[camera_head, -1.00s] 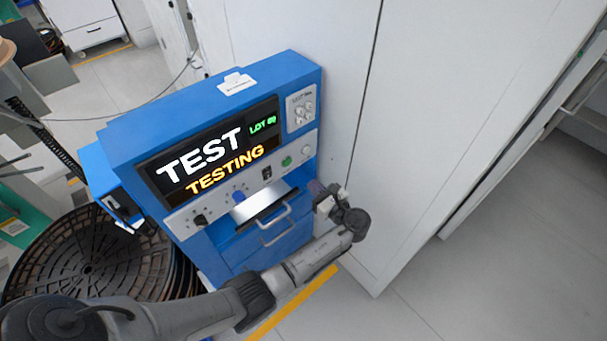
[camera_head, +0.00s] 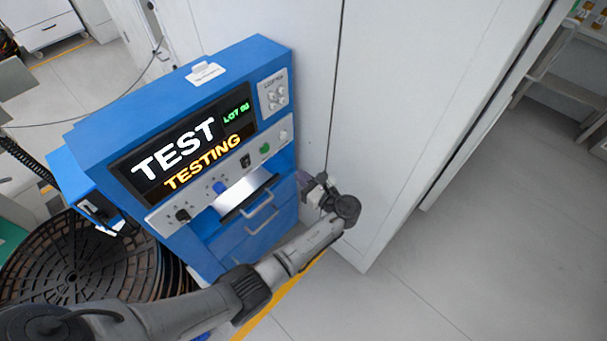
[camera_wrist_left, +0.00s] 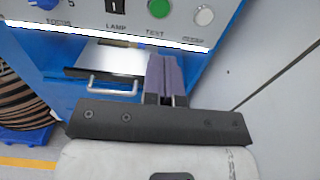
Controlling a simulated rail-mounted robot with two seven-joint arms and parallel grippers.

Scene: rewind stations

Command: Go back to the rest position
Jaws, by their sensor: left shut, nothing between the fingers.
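My left gripper (camera_head: 303,181) is beside the front right edge of a blue test station (camera_head: 222,62). In the left wrist view its purple fingers (camera_wrist_left: 160,76) are together with nothing between them. They point at the station front, below the control buttons and right of the drawer handle. My left arm comes in from the lower left and crosses in front of the station. The station screen (camera_head: 186,146) reads TEST and TESTING. My right gripper does not show.
A tall white cabinet (camera_head: 395,90) stands right of the station, near my left wrist. A drawer handle (camera_head: 262,216) juts from the station front. A large black slotted reel (camera_head: 70,262) lies at the left. Open grey floor (camera_head: 500,260) spreads at the right.

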